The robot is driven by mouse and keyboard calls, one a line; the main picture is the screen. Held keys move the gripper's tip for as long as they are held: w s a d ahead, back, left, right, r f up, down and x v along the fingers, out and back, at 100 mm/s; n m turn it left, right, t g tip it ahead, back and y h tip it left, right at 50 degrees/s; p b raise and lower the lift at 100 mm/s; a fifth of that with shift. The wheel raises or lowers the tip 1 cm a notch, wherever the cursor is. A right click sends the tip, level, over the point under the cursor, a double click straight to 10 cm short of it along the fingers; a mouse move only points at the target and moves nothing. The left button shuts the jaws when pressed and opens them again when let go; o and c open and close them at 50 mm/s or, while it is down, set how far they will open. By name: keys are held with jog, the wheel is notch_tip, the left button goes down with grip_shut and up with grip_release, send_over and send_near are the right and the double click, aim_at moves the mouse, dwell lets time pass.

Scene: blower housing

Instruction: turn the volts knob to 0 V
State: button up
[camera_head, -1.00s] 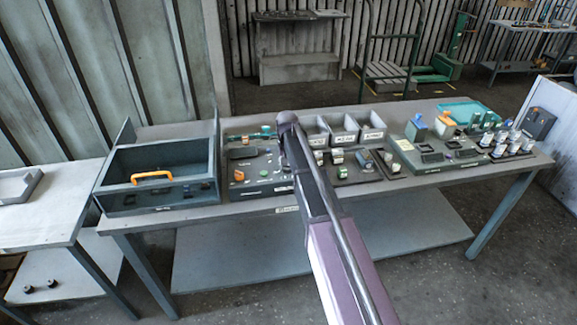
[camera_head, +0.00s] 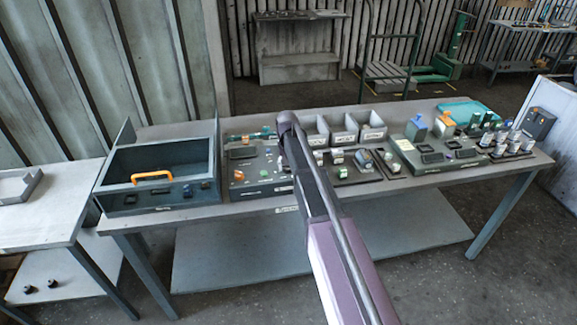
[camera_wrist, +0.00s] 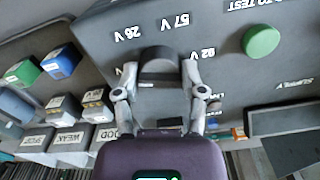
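The volts knob (camera_wrist: 160,66) is dark and round on a grey panel in the wrist view. In the head view my arm hides the gripper and the knob; the panel (camera_head: 262,188) shows on the table left of my arm.
The wrist view shows a green button (camera_wrist: 261,41) on the panel and bins labelled WEAK (camera_wrist: 68,138) and GOOD beside it. In the head view, an open box with an orange handle (camera_head: 152,177) stands left of the panel on the table (camera_head: 235,208). Fixtures and parts crowd the right.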

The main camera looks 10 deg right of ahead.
jog(key=o, duration=0.4)
jog(key=shift+c, duration=0.2)
notch_tip(320, 180, up, 14)
jog(key=m+p, duration=0.1)
jog(key=p, duration=1.3)
jog(key=shift+f, duration=0.2)
notch_tip(320, 180, down, 14)
jog(key=b, duration=1.4)
jog(key=shift+r, duration=0.2)
